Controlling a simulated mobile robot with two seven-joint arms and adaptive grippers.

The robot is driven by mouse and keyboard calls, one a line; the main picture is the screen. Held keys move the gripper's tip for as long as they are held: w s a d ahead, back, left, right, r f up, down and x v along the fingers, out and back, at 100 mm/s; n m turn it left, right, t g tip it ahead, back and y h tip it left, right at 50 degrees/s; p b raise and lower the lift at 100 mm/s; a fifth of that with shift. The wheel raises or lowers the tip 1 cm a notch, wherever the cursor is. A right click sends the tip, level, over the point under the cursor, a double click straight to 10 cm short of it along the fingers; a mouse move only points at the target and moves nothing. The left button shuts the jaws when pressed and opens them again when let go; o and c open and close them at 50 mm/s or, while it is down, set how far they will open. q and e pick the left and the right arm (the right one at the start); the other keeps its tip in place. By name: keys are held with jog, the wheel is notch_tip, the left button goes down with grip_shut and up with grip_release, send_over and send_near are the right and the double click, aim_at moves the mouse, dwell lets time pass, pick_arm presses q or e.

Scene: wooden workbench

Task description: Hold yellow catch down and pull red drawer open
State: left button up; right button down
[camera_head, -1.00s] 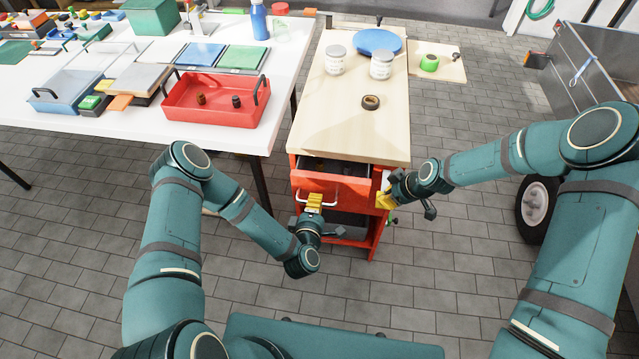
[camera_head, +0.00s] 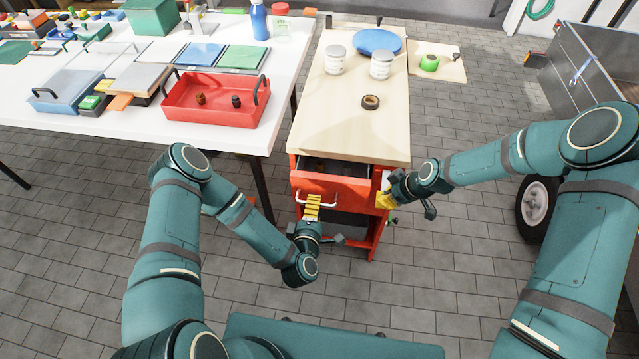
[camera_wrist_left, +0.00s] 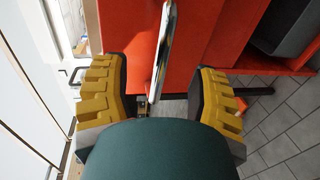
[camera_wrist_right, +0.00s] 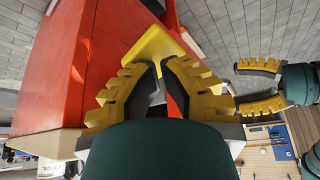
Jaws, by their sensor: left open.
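The red drawer (camera_head: 345,188) sits under the wooden bench top and stands partly open, its inside showing above the front. Its pale bar handle (camera_head: 330,203) also shows in the left wrist view (camera_wrist_left: 161,50). My left gripper (camera_head: 312,203) is open at the handle; in the left wrist view its two yellow fingers stand apart on either side of the bar. My right gripper (camera_head: 384,200) is at the cabinet's right side. In the right wrist view its fingers are drawn together at the yellow catch (camera_wrist_right: 158,42); the exact contact is hidden.
A darker lower compartment (camera_head: 350,222) is below the drawer. Jars (camera_head: 334,62), a blue disc (camera_head: 377,41) and a tape roll (camera_head: 370,102) lie on the bench top (camera_head: 340,125). A white table (camera_head: 130,128) with a red tray (camera_head: 212,118) stands at left.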

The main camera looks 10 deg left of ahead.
pick_arm(q)
jog(key=s+r, duration=0.2)
jog(key=s, duration=0.7)
jog(key=shift+s, duration=0.4)
pick_arm(e)
jog(key=shift+r, duration=0.15)
pick_arm(q)
notch_tip(320, 180, up, 4)
jog(key=p, duration=0.4)
jog(key=shift+f, duration=0.1)
pick_arm(e)
notch_tip(320, 180, up, 7)
jog(key=shift+r, duration=0.15)
